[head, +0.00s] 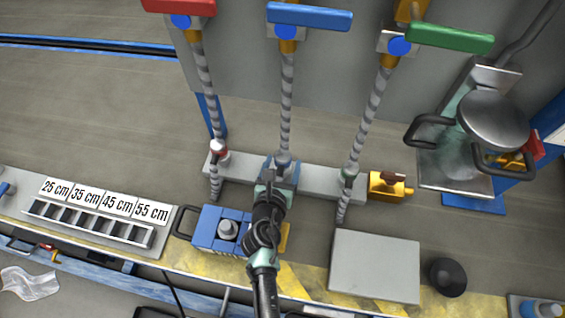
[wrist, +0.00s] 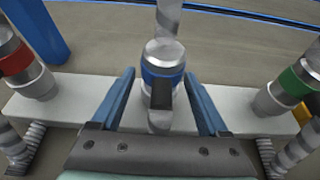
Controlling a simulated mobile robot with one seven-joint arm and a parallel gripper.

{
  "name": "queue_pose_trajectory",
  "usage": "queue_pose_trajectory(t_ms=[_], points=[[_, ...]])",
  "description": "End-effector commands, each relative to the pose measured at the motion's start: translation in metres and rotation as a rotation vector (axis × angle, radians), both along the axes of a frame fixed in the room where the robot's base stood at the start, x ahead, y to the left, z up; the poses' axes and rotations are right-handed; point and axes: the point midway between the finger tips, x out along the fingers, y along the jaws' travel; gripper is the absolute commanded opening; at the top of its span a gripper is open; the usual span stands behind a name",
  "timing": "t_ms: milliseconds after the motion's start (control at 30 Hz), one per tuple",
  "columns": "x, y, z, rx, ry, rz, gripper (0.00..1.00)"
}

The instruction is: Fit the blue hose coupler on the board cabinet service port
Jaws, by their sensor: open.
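The blue hose coupler (wrist: 162,75) is a silver collar with a blue band, on the lower end of a grey striped hose. It stands at the grey holder bar (wrist: 85,105). My gripper (wrist: 160,76) is open, with one blue finger on each side of the coupler and visible gaps to both. In the head view my gripper (head: 279,172) comes from below and hides most of the coupler (head: 283,160). A blue box with a round grey fitting (head: 228,229) stands left of my arm; I cannot tell whether that fitting is the service port.
Red-banded (wrist: 20,62) and green-banded (wrist: 300,80) couplers flank the blue one. Lever handles in red (head: 180,6), blue (head: 309,16) and green (head: 449,37) sit above. A grey box (head: 375,265) and black knob (head: 447,277) stand at right, a length gauge (head: 90,222) at left.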

Motion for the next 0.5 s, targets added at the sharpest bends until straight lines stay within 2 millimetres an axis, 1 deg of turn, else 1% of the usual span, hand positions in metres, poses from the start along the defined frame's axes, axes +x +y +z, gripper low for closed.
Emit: queue_pose_trajectory(t_ms=[133,167,300,467,500], points=[[-0.0001,-0.0002,0.0004,0.000,0.000,0.000,0.78],[-0.0002,-0.0002,0.0005,0.000,0.000,0.000,0.76],[-0.0003,-0.0001,0.0004,0.000,0.000,0.000,0.51],[-0.0004,-0.0001,0.0004,0.000,0.000,-0.001,0.22],[-0.0004,-0.0001,0.0004,0.000,0.000,-0.001,0.15]])
